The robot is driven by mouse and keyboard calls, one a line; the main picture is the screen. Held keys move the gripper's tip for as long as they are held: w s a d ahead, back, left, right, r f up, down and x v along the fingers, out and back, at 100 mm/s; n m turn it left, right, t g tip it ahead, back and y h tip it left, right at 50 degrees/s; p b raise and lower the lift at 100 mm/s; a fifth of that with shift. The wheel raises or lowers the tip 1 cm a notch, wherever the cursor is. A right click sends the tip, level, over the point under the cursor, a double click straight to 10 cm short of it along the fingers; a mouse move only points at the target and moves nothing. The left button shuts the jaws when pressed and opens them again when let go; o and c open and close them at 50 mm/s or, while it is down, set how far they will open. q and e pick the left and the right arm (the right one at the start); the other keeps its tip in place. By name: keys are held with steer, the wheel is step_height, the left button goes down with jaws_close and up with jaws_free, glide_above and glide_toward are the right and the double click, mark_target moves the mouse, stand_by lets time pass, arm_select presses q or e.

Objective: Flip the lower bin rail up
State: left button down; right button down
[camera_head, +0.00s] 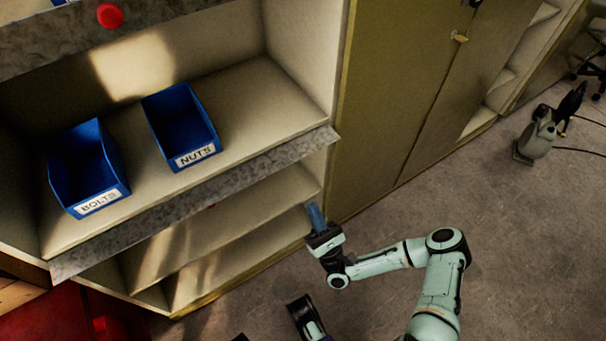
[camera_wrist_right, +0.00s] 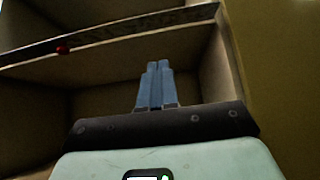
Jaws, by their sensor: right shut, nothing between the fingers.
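The lower bin rail (camera_head: 215,187) is a grey mottled metal strip along the front edge of the shelf that holds the blue bins. It slants outward, below the bins' fronts. A small red knob (camera_head: 211,205) shows just under its lower edge. In the right wrist view the rail (camera_wrist_right: 130,37) crosses the top, with the red knob (camera_wrist_right: 62,49) at left. My right gripper (camera_head: 314,210) is shut and empty, its blue fingers together, near the cabinet's right end and apart from the rail in the picture. The fingers (camera_wrist_right: 153,84) point into the shelf space below the rail.
Blue bins marked BOLTS (camera_head: 88,165) and NUTS (camera_head: 181,125) stand on the shelf. An upper rail (camera_head: 60,40) with a red knob (camera_head: 110,15) is above. Closed cabinet doors (camera_head: 395,90) are at right.

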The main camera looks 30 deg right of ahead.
steer(key=shift+w+r, duration=0.1)
glide_toward(295, 156)
steer(key=w+r, duration=0.3)
steer(key=w, duration=0.1)
steer(key=shift+d+r, duration=0.1)
steer(key=shift+r, duration=0.5)
arm_select(q)
steer(key=shift+w+d+r, duration=0.1)
steer(key=shift+w+r, duration=0.35)
steer(key=shift+w, duration=0.05)
steer(key=shift+p, duration=0.3)
